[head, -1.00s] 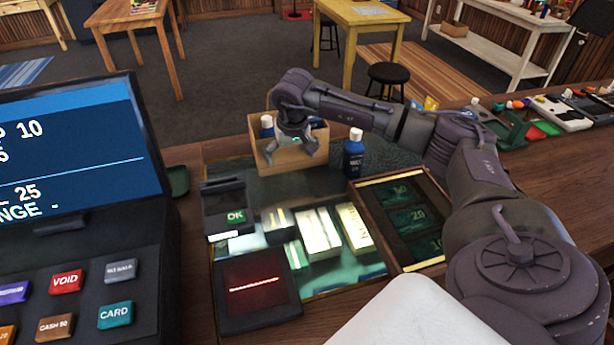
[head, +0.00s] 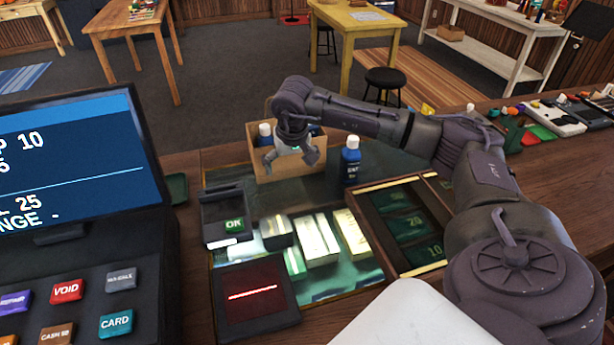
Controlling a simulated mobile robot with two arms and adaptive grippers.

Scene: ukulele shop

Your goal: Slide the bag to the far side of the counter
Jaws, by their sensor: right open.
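The bag (head: 262,172) shows as a tan, box-like paper bag near the far edge of the counter (head: 328,205). A blue bottle with a white cap (head: 265,135) shows at its left inside. My right gripper (head: 289,165) is open, fingers pointing down, in front of the bag's near face or over its opening; I cannot tell whether it touches. The gripper hides part of the bag. My left gripper is not in view.
A dark blue bottle (head: 351,162) stands just right of the bag. Nearer are a card reader (head: 228,215), a red-lit scanner (head: 255,295), small boxes (head: 318,240) and a cash tray (head: 443,262). The register (head: 85,220) fills the left.

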